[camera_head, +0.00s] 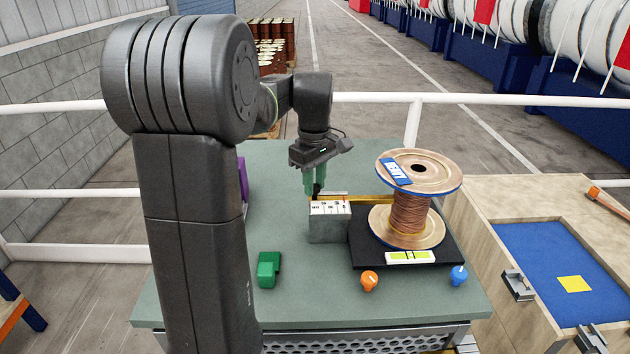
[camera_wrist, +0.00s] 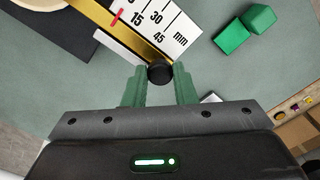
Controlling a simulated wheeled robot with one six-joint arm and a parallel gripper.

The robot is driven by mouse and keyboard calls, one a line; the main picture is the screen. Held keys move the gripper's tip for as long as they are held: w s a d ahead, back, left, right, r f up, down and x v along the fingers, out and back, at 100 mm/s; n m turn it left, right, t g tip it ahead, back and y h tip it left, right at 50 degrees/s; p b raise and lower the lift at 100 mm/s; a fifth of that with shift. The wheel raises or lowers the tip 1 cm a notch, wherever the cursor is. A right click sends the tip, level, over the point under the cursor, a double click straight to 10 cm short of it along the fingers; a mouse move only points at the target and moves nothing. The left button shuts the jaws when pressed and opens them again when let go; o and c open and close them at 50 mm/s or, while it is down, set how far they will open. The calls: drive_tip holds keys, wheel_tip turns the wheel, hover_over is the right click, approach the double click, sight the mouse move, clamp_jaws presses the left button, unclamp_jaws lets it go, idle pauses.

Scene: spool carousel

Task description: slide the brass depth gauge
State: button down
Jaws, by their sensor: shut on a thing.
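The brass depth gauge (camera_wrist: 118,36) is a brass bar with a black knob (camera_wrist: 160,72) at its end. It lies along a white millimetre scale (camera_wrist: 155,22) with a red mark near 15. In the head view a stretch of the brass bar (camera_head: 372,197) runs towards the copper spool (camera_head: 409,212), which hides its far part. My gripper (camera_head: 313,190) is shut on the black knob, with its green fingers (camera_wrist: 160,84) on either side of it. The scale also tops a grey block (camera_head: 328,230) in the head view.
The spool stands upright on a black platform (camera_head: 365,257), right of my gripper. Green blocks (camera_head: 268,268), an orange knob (camera_head: 369,281) and a blue knob (camera_head: 459,276) are towards the front of the green table (camera_head: 320,307). A wooden bench (camera_head: 470,215) adjoins on the right.

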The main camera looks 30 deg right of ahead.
drive_tip(key=w+a, duration=0.3)
drive_tip(key=a, duration=0.3)
drive_tip(key=shift+w+p, duration=0.25)
drive_tip(key=shift+p, duration=0.15)
drive_tip(key=shift+a, duration=0.1)
drive_tip(key=c, duration=1.5)
unclamp_jaws()
drive_tip(key=o, duration=0.3)
drive_tip(key=shift+w+a, duration=0.1)
drive_tip(key=shift+a, duration=0.1)
drive_tip(key=shift+d, duration=0.1)
wheel_tip(320, 180, up, 14)
drive_tip(key=shift+f, duration=0.1)
